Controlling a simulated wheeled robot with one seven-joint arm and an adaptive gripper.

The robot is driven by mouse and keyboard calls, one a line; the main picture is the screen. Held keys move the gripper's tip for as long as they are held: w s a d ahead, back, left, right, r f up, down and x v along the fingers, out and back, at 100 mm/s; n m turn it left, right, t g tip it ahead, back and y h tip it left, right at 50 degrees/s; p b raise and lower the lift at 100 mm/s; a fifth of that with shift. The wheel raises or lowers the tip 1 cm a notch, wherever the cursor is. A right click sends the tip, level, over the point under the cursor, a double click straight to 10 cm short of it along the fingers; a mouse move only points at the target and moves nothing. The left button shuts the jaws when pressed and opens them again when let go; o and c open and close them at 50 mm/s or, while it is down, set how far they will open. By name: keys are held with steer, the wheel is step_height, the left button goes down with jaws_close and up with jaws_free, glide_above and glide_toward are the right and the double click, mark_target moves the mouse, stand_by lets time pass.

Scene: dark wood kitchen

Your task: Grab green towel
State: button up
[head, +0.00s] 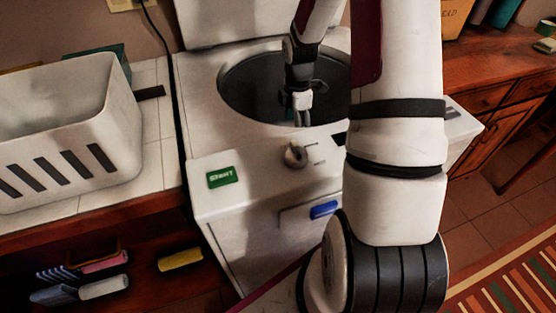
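My gripper (302,115) points down into the round top opening of a white washing machine (235,120). Its fingers look close together, but they are small and dark here, so I cannot tell whether they are open or shut. No green towel is clearly visible. The drum (250,88) is dark inside, and its bottom is hidden. A dark teal item (108,58) is partly hidden behind the white basket; I cannot tell whether it is cloth.
The slotted white basket (120,130) stands on the tiled counter at left. Rolled pink (105,262), white (104,287) and yellow (180,259) cloths lie on the shelf below. The raised lid (230,20) stands behind the opening. A wooden counter (490,65) is at right.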

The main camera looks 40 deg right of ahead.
step_height(320, 180, down, 9)
steer(key=shift+a+r+b, duration=0.1)
steer(key=shift+b, duration=0.85)
steer(key=shift+w+f+b, duration=0.2)
steer(key=shift+f+b, duration=0.25)
steer(key=shift+f, duration=1)
steer(key=shift+w+f+b, duration=0.15)
steer(key=shift+f+b, duration=0.25)
steer(key=shift+f, duration=1)
steer(key=shift+c, duration=0.5)
steer(key=c, duration=1.3)
